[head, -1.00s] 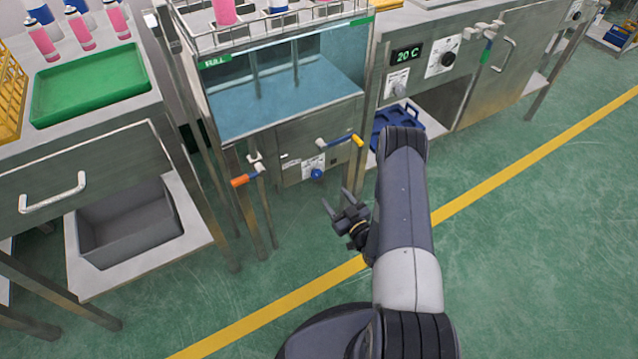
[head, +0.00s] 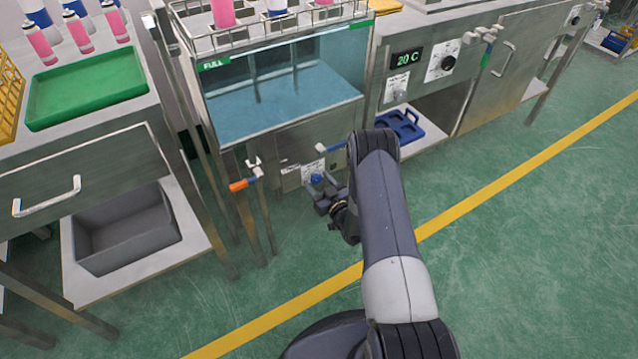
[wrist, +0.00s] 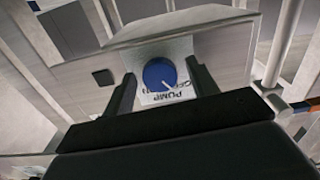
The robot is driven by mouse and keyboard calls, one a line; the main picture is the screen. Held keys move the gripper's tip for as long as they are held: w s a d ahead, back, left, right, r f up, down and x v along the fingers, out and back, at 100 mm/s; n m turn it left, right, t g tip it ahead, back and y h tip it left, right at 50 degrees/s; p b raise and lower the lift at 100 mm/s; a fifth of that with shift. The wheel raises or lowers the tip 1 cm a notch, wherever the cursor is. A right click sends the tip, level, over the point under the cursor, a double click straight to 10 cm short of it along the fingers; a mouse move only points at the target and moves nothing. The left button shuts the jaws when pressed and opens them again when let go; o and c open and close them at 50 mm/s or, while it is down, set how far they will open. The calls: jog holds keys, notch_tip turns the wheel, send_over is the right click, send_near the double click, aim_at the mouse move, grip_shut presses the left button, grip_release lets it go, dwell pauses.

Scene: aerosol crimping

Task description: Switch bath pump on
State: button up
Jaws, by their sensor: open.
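The bath pump switch is a round blue knob (head: 316,179) on the steel panel below the water bath (head: 285,110). My gripper (head: 318,192) is at the panel, close to the knob. In the wrist view my gripper (wrist: 162,80) is open, with one finger on each side of the knob. Gaps show between the fingers and the knob; whether the fingers reach past its face I cannot tell.
An orange-handled valve (head: 240,185) juts out left of the knob. A cabinet with a 20 C display (head: 407,58) stands right. The green floor (head: 540,230) in front is clear.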

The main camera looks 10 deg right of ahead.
jog(key=shift+c, duration=0.3)
jog(key=c, duration=0.9)
jog(key=shift+f+b, duration=0.1)
jog(key=shift+b, duration=0.25)
jog(key=shift+m+b, duration=0.9)
jog(key=shift+m, duration=0.3)
jog(key=m+b, duration=0.2)
jog(key=m, duration=0.1)
jog(key=shift+f+b, duration=0.1)
jog(key=shift+b, duration=0.25)
jog(key=m+b, duration=0.3)
jog(key=m, duration=0.3)
jog(key=shift+r, duration=0.2)
jog(key=shift+m, duration=0.4)
